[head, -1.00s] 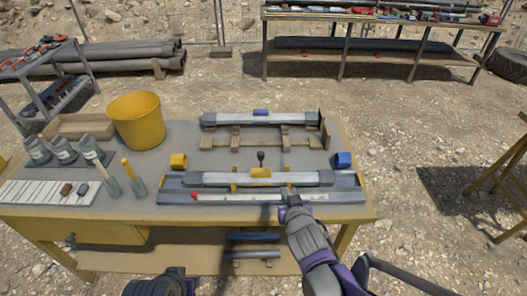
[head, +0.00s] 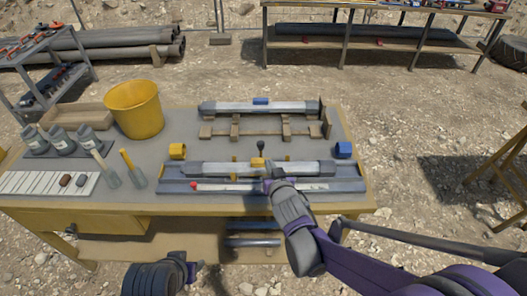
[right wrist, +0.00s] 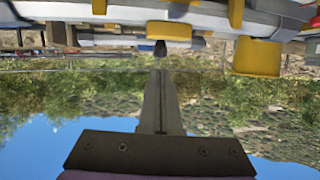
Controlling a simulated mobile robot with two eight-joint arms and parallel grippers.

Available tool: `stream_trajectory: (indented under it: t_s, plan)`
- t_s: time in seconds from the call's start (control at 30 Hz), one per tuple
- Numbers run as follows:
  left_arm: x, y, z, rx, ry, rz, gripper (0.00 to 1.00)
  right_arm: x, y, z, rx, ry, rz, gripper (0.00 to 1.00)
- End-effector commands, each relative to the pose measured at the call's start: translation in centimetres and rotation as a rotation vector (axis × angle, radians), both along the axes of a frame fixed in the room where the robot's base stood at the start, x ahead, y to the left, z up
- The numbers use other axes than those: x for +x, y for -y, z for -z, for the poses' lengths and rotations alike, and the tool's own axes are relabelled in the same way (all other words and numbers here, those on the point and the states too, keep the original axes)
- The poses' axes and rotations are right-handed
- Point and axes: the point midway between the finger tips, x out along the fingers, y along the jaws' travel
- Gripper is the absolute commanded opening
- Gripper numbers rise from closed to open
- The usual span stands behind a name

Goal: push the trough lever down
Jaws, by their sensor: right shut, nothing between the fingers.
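The trough lever (head: 261,147) is a short upright stick with a dark knob, rising from a yellow block (head: 257,162) on the trough (head: 345,186) at the front of the table. Its knob shows just beyond my fingertips in the right wrist view (right wrist: 160,47). A grey pipe with dark end collars lies along the trough. My right gripper (head: 268,184) is shut and empty, at the trough's front side, below and slightly right of the lever in the picture. It appears apart from the knob. My left gripper (head: 192,270) is at the bottom edge, its jaws unclear.
A second pipe (head: 285,107) rests on wooden supports behind. The table's right rear is clear.

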Motion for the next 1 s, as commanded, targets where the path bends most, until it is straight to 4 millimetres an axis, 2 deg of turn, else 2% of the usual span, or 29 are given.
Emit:
stream_trajectory:
  t_s: [0.1, 0.3, 0.5, 0.7, 1.0]
  plan:
    - [0.0, 0.0, 0.0, 0.000, 0.000, 0.000, 0.50, 2.4, -0.5, 0.8, 0.002, 0.000, 0.002, 0.00]
    - [0.1, 0.0, -0.3, 0.000, 0.002, 0.000, 0.50, 6.0, -1.2, 2.0, 0.001, 0.000, 0.001, 0.00]
    - [0.2, 0.0, -0.7, 0.000, 0.004, 0.000, 0.50, 8.2, -1.7, 2.8, 0.001, 0.000, 0.000, 0.00]
    - [0.3, 0.0, -0.8, 0.000, 0.005, 0.000, 0.50, 9.0, -1.8, 3.1, 0.000, 0.000, 0.000, 0.00]
    - [0.3, 0.0, -0.7, 0.000, 0.005, 0.000, 0.50, 9.0, -1.8, 3.1, 0.001, 0.000, 0.000, 0.00]
